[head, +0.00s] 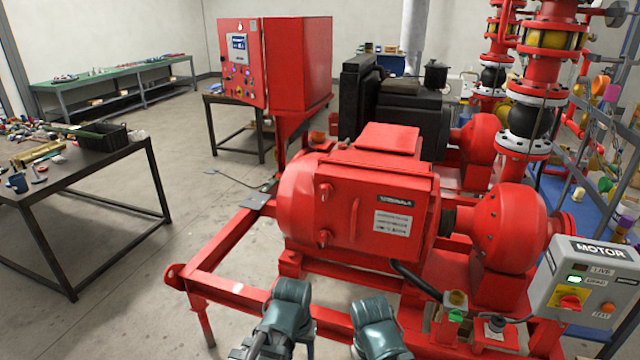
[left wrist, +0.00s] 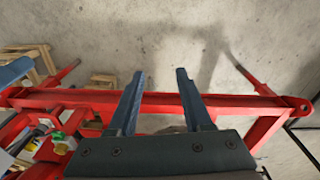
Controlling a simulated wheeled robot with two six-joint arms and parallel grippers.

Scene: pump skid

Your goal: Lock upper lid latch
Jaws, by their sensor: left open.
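The red motor housing (head: 372,200) stands in the middle of the head view, with a flat red lid on its front. The upper lid latch (head: 325,191) is a small red piece at the lid's left edge. A similar lower latch (head: 324,237) sits beneath it. Whether the upper latch is engaged is too small to tell. My left gripper (left wrist: 159,76) is open and empty in the left wrist view, over the red skid frame (left wrist: 235,103) and floor, apart from the latches. In the head view only my arm parts show low in front of the skid; my right gripper is not seen.
A vertical handle (head: 354,220) stands right of the latches. A grey motor control box (head: 585,285) is at the lower right, and a red control cabinet (head: 270,65) stands behind. A work table (head: 85,185) is at the left. The space before the latches looks clear.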

